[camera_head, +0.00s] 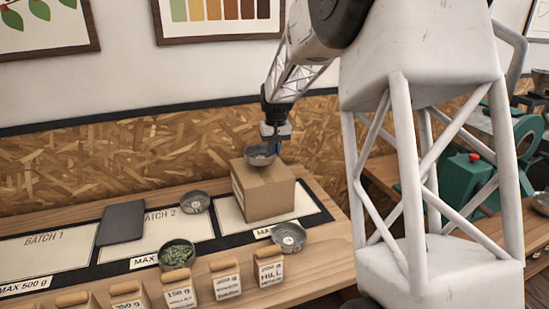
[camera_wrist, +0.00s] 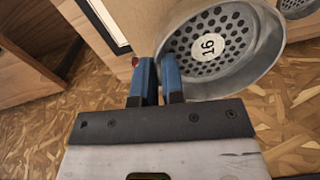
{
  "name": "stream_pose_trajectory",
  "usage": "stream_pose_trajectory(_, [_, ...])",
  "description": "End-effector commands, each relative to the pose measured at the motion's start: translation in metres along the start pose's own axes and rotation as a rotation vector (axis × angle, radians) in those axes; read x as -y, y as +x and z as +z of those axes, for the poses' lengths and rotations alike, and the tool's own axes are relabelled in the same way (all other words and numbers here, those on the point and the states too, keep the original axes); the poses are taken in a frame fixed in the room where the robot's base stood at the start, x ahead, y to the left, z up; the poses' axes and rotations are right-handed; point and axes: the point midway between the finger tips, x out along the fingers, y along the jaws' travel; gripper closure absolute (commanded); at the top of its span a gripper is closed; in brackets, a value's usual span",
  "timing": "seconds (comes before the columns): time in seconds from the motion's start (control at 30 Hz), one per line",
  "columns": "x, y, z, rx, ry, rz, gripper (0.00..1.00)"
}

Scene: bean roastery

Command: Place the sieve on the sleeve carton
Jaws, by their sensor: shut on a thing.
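My gripper (camera_head: 276,147) is shut on the rim of a grey metal sieve (camera_head: 260,157), at the back of the table. In the wrist view my blue fingertips (camera_wrist: 160,75) pinch the near left rim of the sieve (camera_wrist: 232,72), which has a round perforated floor and a white label reading 16. The brown sleeve carton (camera_head: 268,195) stands closed on the right batch area. In the head view the sieve overlaps the carton's top back edge. I cannot tell whether it touches the carton or hangs just above it.
Two other sieves lie on the table, one by the batch 2 label (camera_head: 195,202) and one right of front centre (camera_head: 289,237). Batch 1 (camera_head: 45,250) is clear.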

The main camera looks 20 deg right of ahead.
Motion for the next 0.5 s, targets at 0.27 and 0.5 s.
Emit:
stream_pose_trajectory(0.27, [0.0000, 0.0000, -0.0034, -0.001, 0.000, 0.000, 1.00])
stream_pose_trajectory(0.5, [-0.0001, 0.0041, -0.0032, 0.000, 0.000, 0.000, 1.00])
